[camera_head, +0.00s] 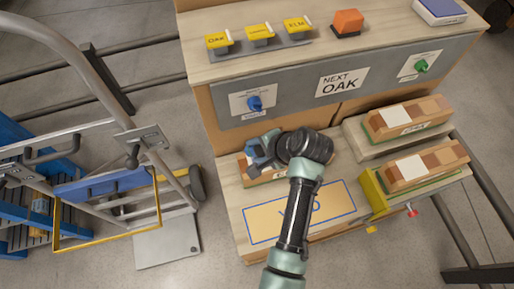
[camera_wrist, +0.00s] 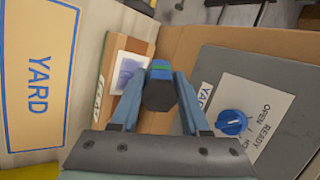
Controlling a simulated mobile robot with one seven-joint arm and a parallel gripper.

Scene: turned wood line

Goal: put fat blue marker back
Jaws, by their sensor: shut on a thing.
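My gripper (camera_head: 262,150) is in front of the grey panel, above the left end of the low wooden bench. In the wrist view its two blue fingers (camera_wrist: 158,95) are shut on a thick dark, many-sided body with a blue end, which looks like the fat blue marker (camera_wrist: 159,72). In the head view my gripper and arm hide most of the marker. Behind it in the wrist view lies a wooden block (camera_wrist: 111,88) with a white card bearing a blue-purple mark.
A YARD sign (camera_wrist: 40,75) lies on the bench top. The grey panel (camera_head: 290,95) carries a blue knob (camera_head: 255,103), a NEXT OAK sign (camera_head: 342,82) and a green knob (camera_head: 421,66). Wooden blocks (camera_head: 408,117) stand right. A metal cart (camera_head: 110,185) stands left.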

